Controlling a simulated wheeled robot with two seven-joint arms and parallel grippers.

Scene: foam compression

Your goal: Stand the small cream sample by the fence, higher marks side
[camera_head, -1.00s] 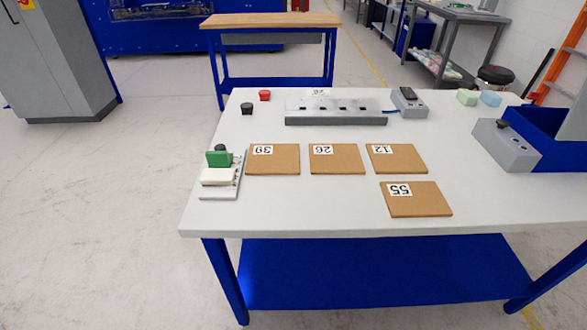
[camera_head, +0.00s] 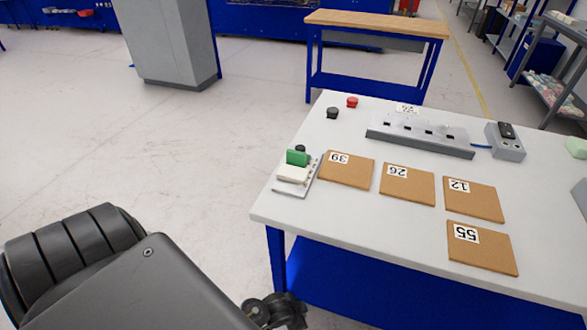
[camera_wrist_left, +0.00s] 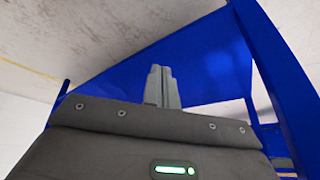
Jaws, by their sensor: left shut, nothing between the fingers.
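A cream block (camera_head: 293,174) lies flat on a light marked plate (camera_head: 311,178) at the left end of the table. An upright green piece (camera_head: 298,157) stands right behind it, with a black knob (camera_head: 300,148) beyond. I cannot tell which part is the fence, and the plate's marks are too small to read. My left arm comes in at the lower left; dark parts at its end (camera_head: 275,312) show low beside the table's front left leg. In the left wrist view my left gripper (camera_wrist_left: 162,72) is shut and empty, with blue table structure beyond. My right gripper is out of view.
Brown boards labelled 39 (camera_head: 346,171), 26 (camera_head: 408,185), 12 (camera_head: 473,199) and 55 (camera_head: 482,248) lie right of the plate. A grey slotted fixture (camera_head: 420,136), a control box (camera_head: 506,141) and red (camera_head: 352,102) and black (camera_head: 333,113) buttons stand behind.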

